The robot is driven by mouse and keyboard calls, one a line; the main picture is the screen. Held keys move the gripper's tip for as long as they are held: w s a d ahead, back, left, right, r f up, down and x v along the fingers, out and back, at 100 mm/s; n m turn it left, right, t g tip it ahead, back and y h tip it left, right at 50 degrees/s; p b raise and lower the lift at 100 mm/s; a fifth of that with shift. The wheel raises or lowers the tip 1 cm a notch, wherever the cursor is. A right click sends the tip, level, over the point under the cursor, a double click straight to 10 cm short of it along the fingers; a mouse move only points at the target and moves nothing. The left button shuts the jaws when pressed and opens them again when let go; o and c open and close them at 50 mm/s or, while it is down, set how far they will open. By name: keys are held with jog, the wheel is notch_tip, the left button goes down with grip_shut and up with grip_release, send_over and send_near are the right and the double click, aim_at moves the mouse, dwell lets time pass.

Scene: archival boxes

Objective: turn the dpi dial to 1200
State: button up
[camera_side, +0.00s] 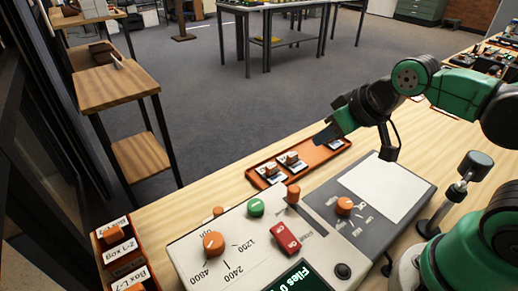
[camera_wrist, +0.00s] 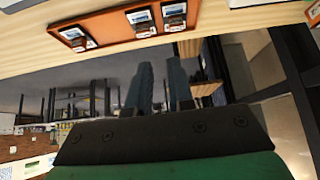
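My gripper (camera_side: 324,137) is well above and to the right of the dial, over the table's far edge by the orange tray, touching nothing. In the wrist view my gripper (camera_wrist: 160,75) shows two grey-blue fingers apart with nothing between them. The dial is not in the wrist view.
The console also carries a green button (camera_side: 255,207), a red switch (camera_side: 286,238), a second orange knob (camera_side: 344,205), an upright orange peg (camera_side: 293,194), a black knob (camera_side: 343,271) and a screen (camera_side: 298,281). An orange tray (camera_side: 325,153) with small items lies behind it.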

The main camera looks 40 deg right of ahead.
aim_at(213, 240)
jog(key=o, duration=0.6)
jog(key=a, duration=0.2)
jog(key=w+a+r+g, duration=0.1)
jog(key=shift+a+n+y, duration=0.1)
jog(key=shift+n+y, duration=0.2)
jog(key=shift+y, duration=0.1)
jog(key=shift+o, duration=0.2)
jog(key=a, duration=0.2)
jog(key=a+g, duration=0.1)
jog(key=a, duration=0.2)
jog(key=a+r+n+g, duration=0.1)
jog(key=a, duration=0.1)
jog(key=shift+w+a+y, duration=0.15)
jog(key=shift+w+y, duration=0.1)
jog(key=shift+y, duration=0.05)
jog(key=s+a+g, duration=0.1)
jog(key=a, duration=0.3)
jog(key=s+a+n+g+h, duration=0.1)
jog(key=a, duration=0.3)
jog(key=s+a+f+g, duration=0.1)
jog(key=a+g, duration=0.1)
jog(key=a, duration=0.2)
jog(key=shift+s+a, duration=0.15)
jog(key=shift+a, duration=0.1)
jog(key=shift+a+f, duration=0.15)
jog(key=shift+f, duration=2.65)
grip_shut()
